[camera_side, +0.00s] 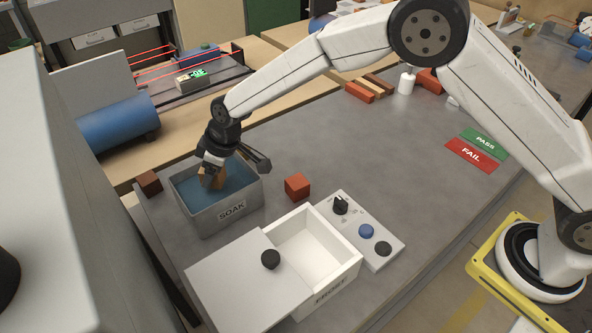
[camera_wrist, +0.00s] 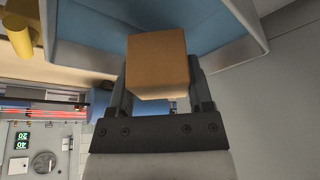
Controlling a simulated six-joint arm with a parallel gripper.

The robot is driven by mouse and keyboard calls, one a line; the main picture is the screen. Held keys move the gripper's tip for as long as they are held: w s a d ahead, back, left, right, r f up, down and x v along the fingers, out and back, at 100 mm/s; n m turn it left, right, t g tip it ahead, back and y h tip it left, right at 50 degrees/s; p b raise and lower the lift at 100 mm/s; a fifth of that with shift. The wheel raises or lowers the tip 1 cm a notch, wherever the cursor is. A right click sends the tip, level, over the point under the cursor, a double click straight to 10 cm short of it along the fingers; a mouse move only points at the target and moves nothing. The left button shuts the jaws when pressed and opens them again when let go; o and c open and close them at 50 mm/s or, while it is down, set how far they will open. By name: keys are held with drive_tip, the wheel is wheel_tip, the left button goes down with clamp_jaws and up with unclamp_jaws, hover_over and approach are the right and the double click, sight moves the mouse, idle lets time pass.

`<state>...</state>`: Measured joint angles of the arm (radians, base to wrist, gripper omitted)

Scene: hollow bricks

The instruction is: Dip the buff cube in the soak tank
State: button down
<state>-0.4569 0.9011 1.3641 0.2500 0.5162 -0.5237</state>
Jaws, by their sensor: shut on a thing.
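The buff cube (camera_wrist: 158,62) sits between the two fingers of my gripper (camera_wrist: 160,85) in the wrist view, which is shut on it. In the side view my gripper (camera_side: 213,166) points down inside the soak tank. The buff cube (camera_side: 211,179) shows there just below the fingers, at the blue water. Whether its lower part is under the water I cannot tell. The soak tank (camera_side: 231,211) is a grey open box labelled SOAK, and its wall and blue water also show in the wrist view (camera_wrist: 262,28).
A red cube (camera_side: 297,187) stands right of the tank and a dark brown cube (camera_side: 148,183) left of it. A white box (camera_side: 340,279) with a partly slid lid (camera_side: 240,280) stands in front, beside a knob panel (camera_side: 385,245). The table's middle (camera_side: 350,140) is clear.

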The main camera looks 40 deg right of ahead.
drive_tip(key=shift+f, duration=3.35)
drive_tip(key=shift+r, duration=0.1)
idle(0.5)
drive_tip(key=shift+r, duration=5.95)
